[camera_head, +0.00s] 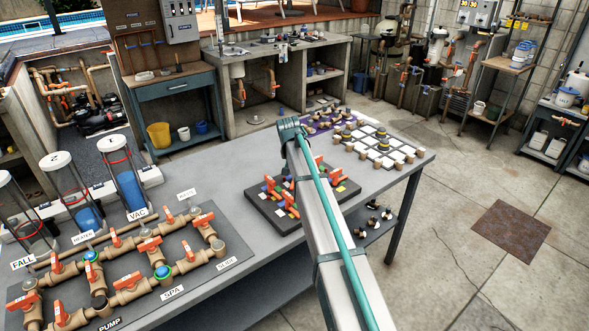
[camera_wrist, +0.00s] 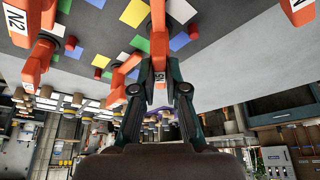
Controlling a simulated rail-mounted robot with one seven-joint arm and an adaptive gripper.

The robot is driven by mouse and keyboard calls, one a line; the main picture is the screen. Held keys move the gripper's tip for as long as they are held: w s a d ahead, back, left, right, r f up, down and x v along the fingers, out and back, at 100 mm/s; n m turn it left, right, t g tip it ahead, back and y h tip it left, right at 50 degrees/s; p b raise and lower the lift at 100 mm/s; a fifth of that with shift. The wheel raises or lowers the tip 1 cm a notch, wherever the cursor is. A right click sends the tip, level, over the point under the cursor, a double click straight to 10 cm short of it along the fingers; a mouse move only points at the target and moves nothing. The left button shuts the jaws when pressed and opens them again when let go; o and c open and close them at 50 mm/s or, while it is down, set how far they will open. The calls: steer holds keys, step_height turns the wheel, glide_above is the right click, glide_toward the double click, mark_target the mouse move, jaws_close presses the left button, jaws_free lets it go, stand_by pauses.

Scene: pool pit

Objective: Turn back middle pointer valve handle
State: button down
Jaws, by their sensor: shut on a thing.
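The dark board (camera_head: 262,208) with orange pointer valve handles and coloured squares lies on the grey table. My arm crosses in front of it and hides part of it and my gripper. In the wrist view, which looks upside down, my gripper (camera_wrist: 160,80) has its two dark fingers closed around an orange valve handle (camera_wrist: 158,35) with a white label, too small to read surely. Another orange handle (camera_wrist: 122,82) stands just left of the fingers. A handle marked N2 (camera_wrist: 32,20) is at the upper left and one more (camera_wrist: 300,12) at the upper right.
The pipe panel (camera_head: 215,255) with orange valves lies left on the table (camera_head: 225,290). Clear cylinders (camera_head: 125,178) stand behind it. A board of white blocks (camera_head: 380,150) and a purple mat (camera_head: 325,120) lie beyond the dark board. Open floor (camera_head: 450,230) lies to the right.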

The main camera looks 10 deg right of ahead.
steer(key=m, duration=0.2)
steer(key=m+h+b, duration=0.1)
steer(key=m, duration=0.1)
steer(key=shift+w+a+m+g+h, duration=0.2)
steer(key=shift+m+g+h, duration=0.1)
steer(key=shift+g, duration=0.1)
steer(key=shift+m+g+h+b, duration=0.4)
steer(key=shift+m+g+b, duration=0.3)
steer(key=shift+m, duration=1.2)
steer(key=c, duration=1.2)
jaws_free()
steer(key=shift+s, duration=0.1)
steer(key=v, duration=1.2)
